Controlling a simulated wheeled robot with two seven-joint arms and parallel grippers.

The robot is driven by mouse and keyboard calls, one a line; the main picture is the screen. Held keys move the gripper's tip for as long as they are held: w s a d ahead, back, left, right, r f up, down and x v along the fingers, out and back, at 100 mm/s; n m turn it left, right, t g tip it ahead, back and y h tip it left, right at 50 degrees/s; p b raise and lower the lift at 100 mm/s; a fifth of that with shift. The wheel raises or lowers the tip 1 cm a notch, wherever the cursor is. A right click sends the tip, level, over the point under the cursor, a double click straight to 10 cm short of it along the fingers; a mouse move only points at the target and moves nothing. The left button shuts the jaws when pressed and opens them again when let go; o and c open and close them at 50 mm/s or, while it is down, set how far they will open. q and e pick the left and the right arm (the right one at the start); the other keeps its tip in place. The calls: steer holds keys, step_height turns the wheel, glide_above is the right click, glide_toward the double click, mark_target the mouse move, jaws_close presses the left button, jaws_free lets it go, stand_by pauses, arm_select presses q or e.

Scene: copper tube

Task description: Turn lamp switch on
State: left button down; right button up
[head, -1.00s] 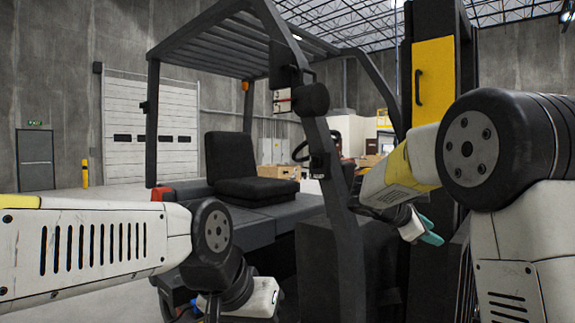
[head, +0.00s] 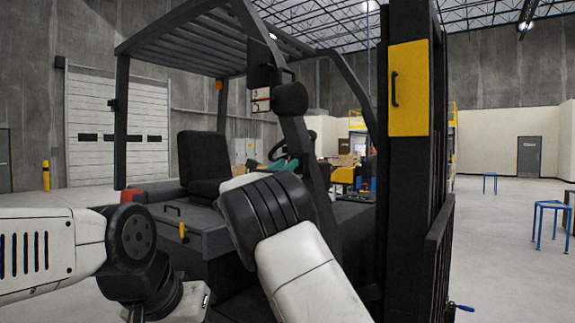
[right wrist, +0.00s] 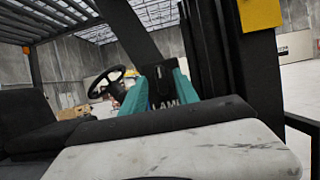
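The lamp switch box (right wrist: 161,88), a small dark box with white lettering that reads like "LAM", shows in the right wrist view ahead of my right gripper. My right gripper (right wrist: 157,82) has two teal fingers standing apart, one on each side of the box in the picture. I cannot tell whether they touch it. In the head view my right gripper (head: 279,164) shows in part beside the forklift's front pillar (head: 303,140), beyond my forearm. The switch itself cannot be made out. My left wrist is at the lower left; its fingers are not visible.
The forklift's black seat (head: 204,160) and steering wheel (right wrist: 113,82) are left of the pillar. Its mast (head: 410,185), with a yellow panel (head: 409,88), stands close on the right. Blue stands (head: 549,208) are on open floor farther right.

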steer(key=shift+x, duration=0.85)
steer(key=shift+s, duration=0.1)
jaws_close()
steer(key=shift+m, duration=0.4)
steer(key=m+g+h, duration=0.1)
steer(key=m+g, duration=0.1)
steer(key=m, duration=0.3)
steer(key=m+g+h, duration=0.1)
steer(key=m+g, duration=0.1)
steer(key=m, duration=0.3)
steer(key=m+g+h, duration=0.1)
steer(key=m+g, duration=0.1)
steer(key=m, duration=0.3)
steer(key=shift+g, duration=0.3)
steer(key=shift+m+h, duration=0.3)
steer(key=shift+m, duration=0.1)
